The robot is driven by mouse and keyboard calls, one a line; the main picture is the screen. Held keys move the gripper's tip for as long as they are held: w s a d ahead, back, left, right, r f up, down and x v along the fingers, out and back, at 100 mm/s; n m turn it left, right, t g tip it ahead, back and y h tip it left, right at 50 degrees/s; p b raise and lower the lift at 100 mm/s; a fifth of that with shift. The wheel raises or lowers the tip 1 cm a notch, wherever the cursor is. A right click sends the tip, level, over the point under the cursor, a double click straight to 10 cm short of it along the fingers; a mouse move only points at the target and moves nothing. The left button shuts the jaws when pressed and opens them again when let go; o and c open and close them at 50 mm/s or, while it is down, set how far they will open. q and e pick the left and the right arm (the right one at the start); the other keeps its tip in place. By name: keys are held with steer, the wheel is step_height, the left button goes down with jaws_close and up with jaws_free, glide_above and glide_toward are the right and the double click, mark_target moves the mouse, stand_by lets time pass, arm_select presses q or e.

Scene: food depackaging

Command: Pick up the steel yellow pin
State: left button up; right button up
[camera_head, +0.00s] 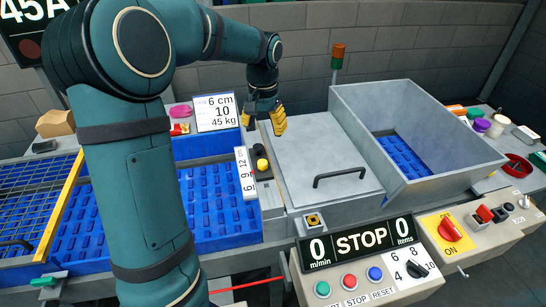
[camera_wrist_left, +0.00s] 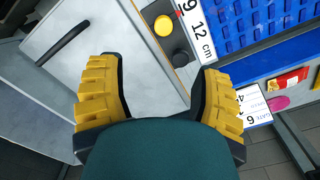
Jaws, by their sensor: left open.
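The yellow pin (camera_head: 262,164) shows as a round yellow top beside the small scale, left of the grey lid. In the left wrist view the yellow top (camera_wrist_left: 163,26) is near the upper edge, beyond the gap between the fingers. Its steel part cannot be made out. My left gripper (camera_head: 265,122) has yellow ribbed fingers and is above and behind the pin, apart from it. In the left wrist view its fingers (camera_wrist_left: 158,75) are spread wide with nothing between them.
The grey lid (camera_head: 320,150) with a black handle (camera_head: 348,174) is on the right, and blue conveyor belting (camera_head: 222,205) on the left. A white sign (camera_head: 215,112) stands behind. The control panel (camera_head: 366,268) is in front.

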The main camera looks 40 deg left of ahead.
arm_select(q)
steer(key=b, duration=0.1)
glide_above(263, 162)
steer(key=f, duration=0.7)
steer(key=shift+w+f, duration=0.1)
steer(key=shift+w, duration=0.1)
steer(key=shift+s+a+f+b, duration=0.1)
steer(key=shift+f+b, duration=0.1)
steer(key=shift+f, duration=1.4)
steer(key=shift+s+f+b, duration=0.1)
steer(key=shift+f+b, duration=0.1)
steer(key=shift+f, duration=1.35)
jaws_close()
